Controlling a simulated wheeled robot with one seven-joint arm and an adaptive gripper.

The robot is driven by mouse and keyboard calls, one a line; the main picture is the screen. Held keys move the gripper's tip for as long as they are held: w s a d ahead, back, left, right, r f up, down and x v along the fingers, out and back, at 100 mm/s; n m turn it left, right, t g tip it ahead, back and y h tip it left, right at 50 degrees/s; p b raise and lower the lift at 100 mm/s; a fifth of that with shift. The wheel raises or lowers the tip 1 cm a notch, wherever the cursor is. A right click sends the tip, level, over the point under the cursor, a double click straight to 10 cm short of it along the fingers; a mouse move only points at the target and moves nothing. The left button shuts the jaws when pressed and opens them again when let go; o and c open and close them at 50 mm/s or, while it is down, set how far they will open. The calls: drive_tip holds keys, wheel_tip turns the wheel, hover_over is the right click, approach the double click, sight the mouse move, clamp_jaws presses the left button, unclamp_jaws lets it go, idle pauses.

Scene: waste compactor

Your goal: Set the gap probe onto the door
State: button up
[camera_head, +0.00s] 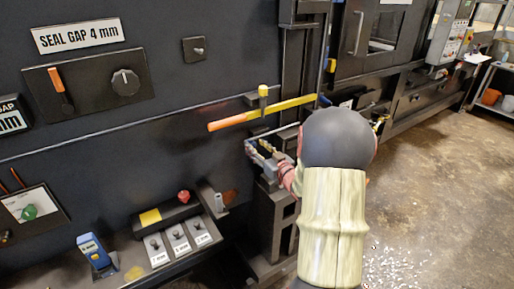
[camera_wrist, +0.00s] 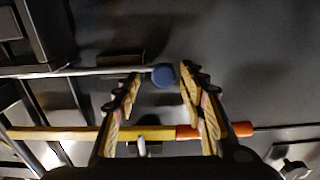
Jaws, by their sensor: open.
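My gripper (camera_head: 262,150) is in front of the dark machine wall, just below a yellow bar with an orange end (camera_head: 240,119). In the wrist view, my gripper (camera_wrist: 160,80) has its two padded fingers spread, with nothing clamped between them. A round blue thing (camera_wrist: 163,76) shows between the fingertips, beside a thin grey rail; I cannot tell what it is or how far off. A blue handheld device with a pale label (camera_head: 95,252), perhaps the gap probe, stands on the shelf at lower left. Which panel is the door is unclear.
The shelf bears three labelled blocks (camera_head: 178,240) and a black and yellow unit with a red knob (camera_head: 165,213). A sign reading "SEAL GAP 4 mm" (camera_head: 79,36) hangs above a knob panel (camera_head: 88,82). The floor at right (camera_head: 440,170) is open, with scattered pale bits.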

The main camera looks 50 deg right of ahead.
drive_tip(key=v, duration=1.2)
idle(0.3)
